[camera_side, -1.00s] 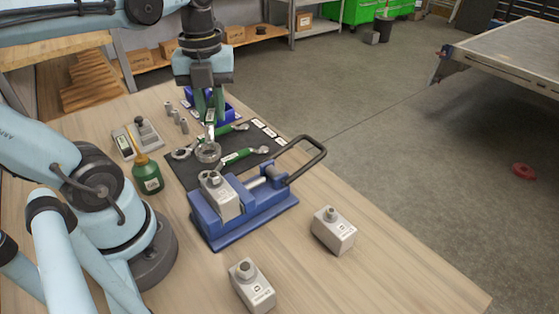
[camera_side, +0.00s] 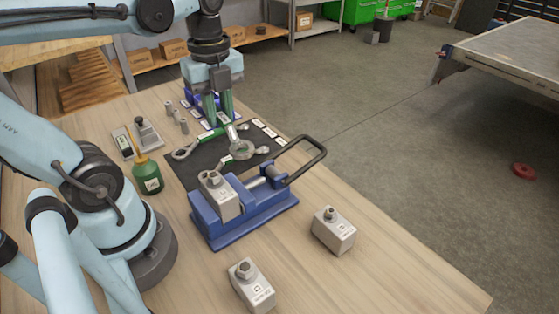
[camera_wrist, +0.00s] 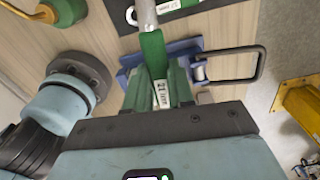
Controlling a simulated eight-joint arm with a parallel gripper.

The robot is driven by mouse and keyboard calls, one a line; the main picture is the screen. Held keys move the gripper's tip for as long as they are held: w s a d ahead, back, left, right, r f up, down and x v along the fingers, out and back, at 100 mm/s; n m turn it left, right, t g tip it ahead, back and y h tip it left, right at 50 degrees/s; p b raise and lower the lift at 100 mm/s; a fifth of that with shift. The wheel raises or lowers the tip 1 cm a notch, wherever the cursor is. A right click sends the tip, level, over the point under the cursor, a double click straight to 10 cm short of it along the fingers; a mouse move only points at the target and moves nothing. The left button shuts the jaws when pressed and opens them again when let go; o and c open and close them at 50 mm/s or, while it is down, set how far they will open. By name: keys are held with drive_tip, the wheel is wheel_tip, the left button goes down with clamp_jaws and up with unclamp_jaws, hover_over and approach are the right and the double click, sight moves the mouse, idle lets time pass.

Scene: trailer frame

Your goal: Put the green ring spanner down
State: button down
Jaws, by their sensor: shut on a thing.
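The held green ring spanner has a green handle and a steel ring end (camera_side: 241,150). In the side view the ring end appears over the black mat (camera_side: 186,172); whether it touches is unclear. My gripper (camera_side: 219,118) is shut on the handle at the mat's far side. In the wrist view the green handle (camera_wrist: 153,52) lies between my jaws with a "21 mm" label, and its steel shaft runs out of the top edge. Another green-handled spanner (camera_side: 207,139) lies on the mat to the left. A further one (camera_side: 263,151) is partly hidden behind the held ring end.
A blue vice (camera_side: 245,222) clamping a metal block with a bolt stands in front of the mat. Two more bolt blocks (camera_side: 334,231) (camera_side: 252,287) stand nearer. A green bottle (camera_side: 147,177) and several sockets (camera_side: 178,117) are to the left. White labels line the mat's right edge.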

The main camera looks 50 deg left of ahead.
drive_tip(key=w+f+n, duration=0.1)
drive_tip(key=n, duration=1.8)
hover_over(223, 153)
wheel_tip(223, 153, down, 10)
drive_tip(key=shift+d+f, duration=0.1)
drive_tip(key=shift+d, duration=0.05)
drive_tip(key=shift+f, duration=2.05)
drive_tip(key=shift+f, duration=0.15)
drive_tip(key=c, duration=1)
unclamp_jaws()
